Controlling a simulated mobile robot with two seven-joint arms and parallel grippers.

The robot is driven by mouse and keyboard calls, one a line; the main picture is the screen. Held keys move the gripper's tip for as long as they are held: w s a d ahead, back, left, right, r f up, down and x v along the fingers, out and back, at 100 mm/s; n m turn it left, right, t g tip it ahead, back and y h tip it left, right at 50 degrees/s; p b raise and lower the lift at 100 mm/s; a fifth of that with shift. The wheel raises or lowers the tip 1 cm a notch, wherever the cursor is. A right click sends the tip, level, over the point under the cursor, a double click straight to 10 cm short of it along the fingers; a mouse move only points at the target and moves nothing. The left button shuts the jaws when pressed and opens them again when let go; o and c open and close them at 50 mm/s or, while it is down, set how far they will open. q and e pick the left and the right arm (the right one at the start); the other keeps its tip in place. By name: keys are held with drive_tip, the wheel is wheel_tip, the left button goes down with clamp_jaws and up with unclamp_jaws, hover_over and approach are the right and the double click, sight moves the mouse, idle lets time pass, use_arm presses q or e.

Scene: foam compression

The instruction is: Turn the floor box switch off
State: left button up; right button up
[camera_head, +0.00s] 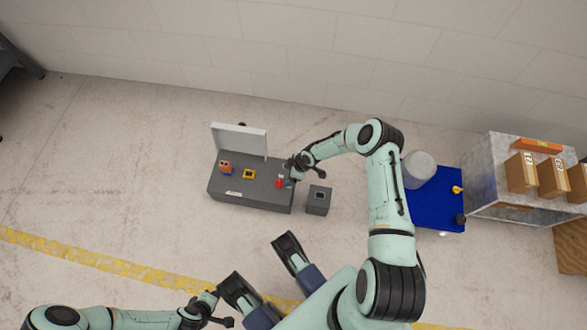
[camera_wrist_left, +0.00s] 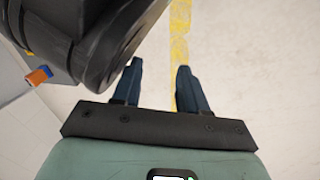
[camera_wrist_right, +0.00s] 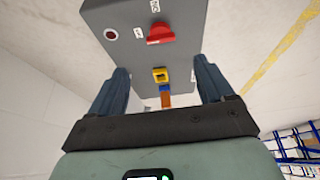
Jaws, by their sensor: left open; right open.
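A grey box (camera_head: 240,196) stands on the floor with a pale flap (camera_head: 240,138) raised along its back. A red switch knob (camera_head: 279,183) is on its right part. In the right wrist view the knob (camera_wrist_right: 160,33) sits beyond my fingers, with small white labels around it; I cannot read its setting. My right gripper (camera_head: 290,178) is open and empty, close to the knob; in the right wrist view its fingers (camera_wrist_right: 161,85) are spread, with no visible contact. My left gripper (camera_head: 222,312) is low in the head view; its fingers (camera_wrist_left: 158,80) are apart and empty.
The box top also carries a yellow-framed part (camera_head: 249,174), an orange-and-blue part (camera_head: 226,168) and a round dark-red light (camera_wrist_right: 110,33). A small grey box (camera_head: 318,208) stands to the right. A blue platform (camera_head: 438,215) and cartons (camera_head: 520,172) are farther right. Floor at left is clear.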

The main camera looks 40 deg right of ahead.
use_arm(q)
drive_tip(key=shift+w+d+r+t, duration=0.15)
drive_tip(key=shift+w+r+t, duration=0.15)
drive_tip(key=shift+w+r, duration=0.6)
use_arm(e)
drive_tip(key=v, duration=0.2)
drive_tip(key=shift+s+d+r, duration=0.1)
drive_tip(key=shift+r, duration=0.2)
use_arm(q)
drive_tip(key=shift+f, duration=0.1)
